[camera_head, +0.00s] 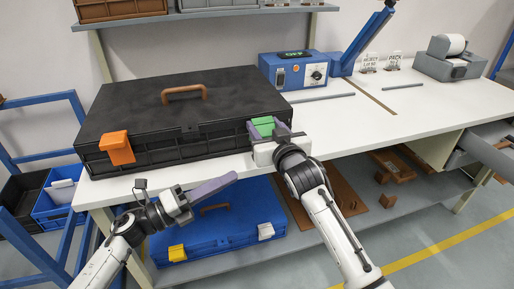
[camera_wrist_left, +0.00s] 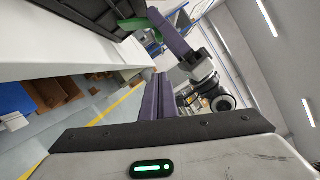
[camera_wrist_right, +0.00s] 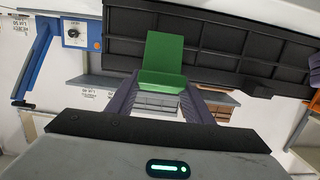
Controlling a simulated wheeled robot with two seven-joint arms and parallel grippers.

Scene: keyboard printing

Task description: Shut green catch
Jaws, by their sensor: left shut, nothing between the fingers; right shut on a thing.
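The black case (camera_head: 200,106) lies closed on the white worktable, with a brown handle (camera_head: 185,92) on its lid. Its green catch (camera_head: 264,125) is at the right of the front side; it also shows in the right wrist view (camera_wrist_right: 164,58). My right gripper (camera_head: 266,134) is at this catch, its fingers shut on its lower part. The catch's upper part shows above the fingers (camera_wrist_right: 158,98). The orange catch (camera_head: 117,148) is at the left of the front side. My left gripper (camera_head: 212,188) is shut and empty, in front of the table edge, apart from the case.
A blue case (camera_head: 215,230) lies on the lower shelf beneath my left gripper. The white tabletop (camera_head: 400,108) is largely clear to the right. A shelf with bins (camera_head: 118,8) is above.

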